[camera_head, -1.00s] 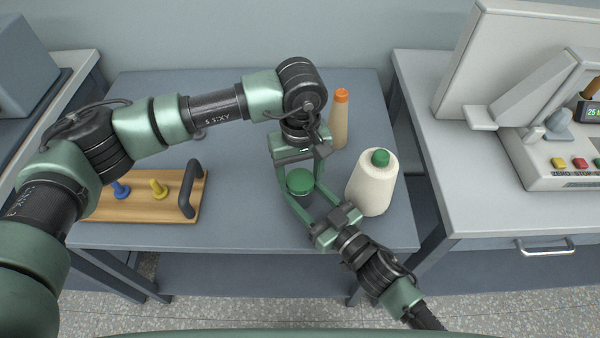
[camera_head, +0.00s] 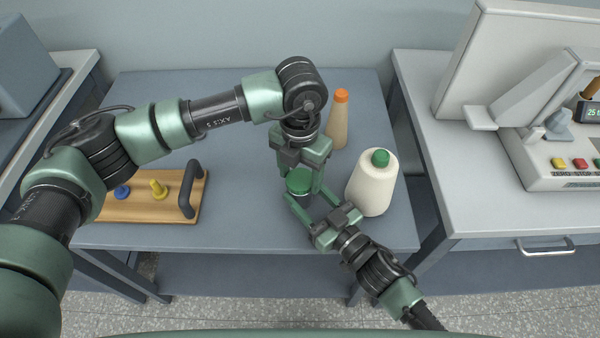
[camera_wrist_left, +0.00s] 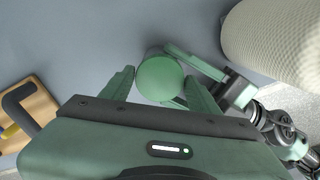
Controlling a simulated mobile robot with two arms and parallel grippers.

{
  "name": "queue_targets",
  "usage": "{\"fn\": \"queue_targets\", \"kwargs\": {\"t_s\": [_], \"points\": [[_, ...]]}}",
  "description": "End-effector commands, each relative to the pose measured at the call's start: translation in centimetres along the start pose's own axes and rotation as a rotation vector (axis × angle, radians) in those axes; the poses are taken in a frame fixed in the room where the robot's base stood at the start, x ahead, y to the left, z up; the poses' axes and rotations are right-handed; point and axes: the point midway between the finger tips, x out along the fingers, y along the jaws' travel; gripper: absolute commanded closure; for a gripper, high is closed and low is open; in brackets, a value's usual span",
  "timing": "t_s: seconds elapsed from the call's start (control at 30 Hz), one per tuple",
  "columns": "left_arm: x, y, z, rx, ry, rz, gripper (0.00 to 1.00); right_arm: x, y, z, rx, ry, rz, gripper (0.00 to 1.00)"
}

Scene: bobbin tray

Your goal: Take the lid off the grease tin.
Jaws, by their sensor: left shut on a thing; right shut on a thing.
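The grease tin (camera_head: 300,195) is a small round tin with a green lid (camera_head: 298,181), upright on the blue-grey table. Its body is mostly hidden by the grippers. My left gripper (camera_head: 302,183) points down from above and is shut on the lid. In the left wrist view, the round lid (camera_wrist_left: 160,78) lies between its two green fingers. My right gripper (camera_head: 307,196) reaches in low from the front right. It is shut on the tin's body, below the lid. I see no clear gap between lid and tin.
A cream thread cone (camera_head: 372,186) with a green top stands close right of my right gripper. A tan bottle (camera_head: 339,124) with an orange cap stands behind. A wooden tray (camera_head: 140,209) with a dark handle and blue and yellow pegs lies at left.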

Motion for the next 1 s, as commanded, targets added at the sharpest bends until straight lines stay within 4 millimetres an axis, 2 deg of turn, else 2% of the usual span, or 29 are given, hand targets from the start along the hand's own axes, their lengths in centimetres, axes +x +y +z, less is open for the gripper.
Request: {"fn": "queue_targets", "kwargs": {"t_s": [0.1,0.2,0.33,1.0], "points": [[-0.03,0.03,0.04,-0.254,-0.001,0.0,0.88,-0.03,0.0,0.09,0.0,-0.002,0.0,1.0],[-0.08,0.03,0.06,-0.431,-0.002,0.0,0.88,-0.03,0.0,0.09,0.0,-0.002,0.0,1.0],[-0.08,0.05,0.05,-0.568,-0.001,0.001,0.88,-0.03,0.0,0.09,0.0,-0.002,0.0,1.0],[-0.17,0.06,0.05,-0.565,-0.002,0.001,0.88,-0.03,0.0,0.1,0.0,-0.002,0.0,1.0]]}}
